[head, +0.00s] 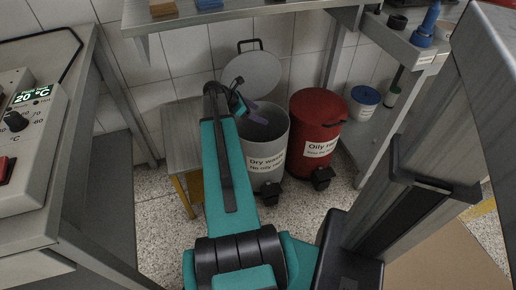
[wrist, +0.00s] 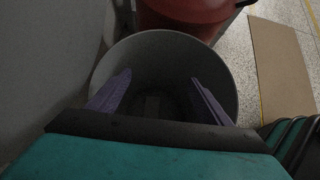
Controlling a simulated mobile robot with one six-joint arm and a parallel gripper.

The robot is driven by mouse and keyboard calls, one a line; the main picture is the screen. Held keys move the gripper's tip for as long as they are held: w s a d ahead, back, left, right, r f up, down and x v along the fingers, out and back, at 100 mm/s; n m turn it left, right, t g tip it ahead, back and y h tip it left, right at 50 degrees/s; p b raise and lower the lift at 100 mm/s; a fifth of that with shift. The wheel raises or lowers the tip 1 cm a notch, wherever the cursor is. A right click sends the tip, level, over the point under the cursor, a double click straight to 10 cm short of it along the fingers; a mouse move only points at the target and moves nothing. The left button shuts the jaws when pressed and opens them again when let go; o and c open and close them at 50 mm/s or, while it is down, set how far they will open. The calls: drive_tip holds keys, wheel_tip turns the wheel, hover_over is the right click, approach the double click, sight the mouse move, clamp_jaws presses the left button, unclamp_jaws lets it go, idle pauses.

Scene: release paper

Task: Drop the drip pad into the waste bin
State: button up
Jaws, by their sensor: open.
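The grey waste bin (head: 270,146) stands open on the floor, labelled "Dry waste", with its round lid (head: 252,74) tipped up behind it. My gripper (head: 252,110) is at the bin's mouth and points down into it. In the wrist view my gripper (wrist: 160,77) has its two purple fingers spread apart inside the bin's rim (wrist: 163,36), with nothing between them. A small, dim, rectangular patch (wrist: 152,106) shows low in the bin; it may be the drip pad, but it is too dark to be sure.
A closed red bin (head: 318,120), labelled as oily, stands right of the grey bin. A small metal table (head: 184,136) stands to its left. A shelf (head: 250,18) runs above. A blue-lidded tub (head: 363,98) sits on the rack at right.

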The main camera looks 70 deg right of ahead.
drive_tip(key=p+v, duration=0.3)
drive_tip(key=v, duration=1)
drive_tip(key=shift+w+a+r, duration=0.2)
idle(0.5)
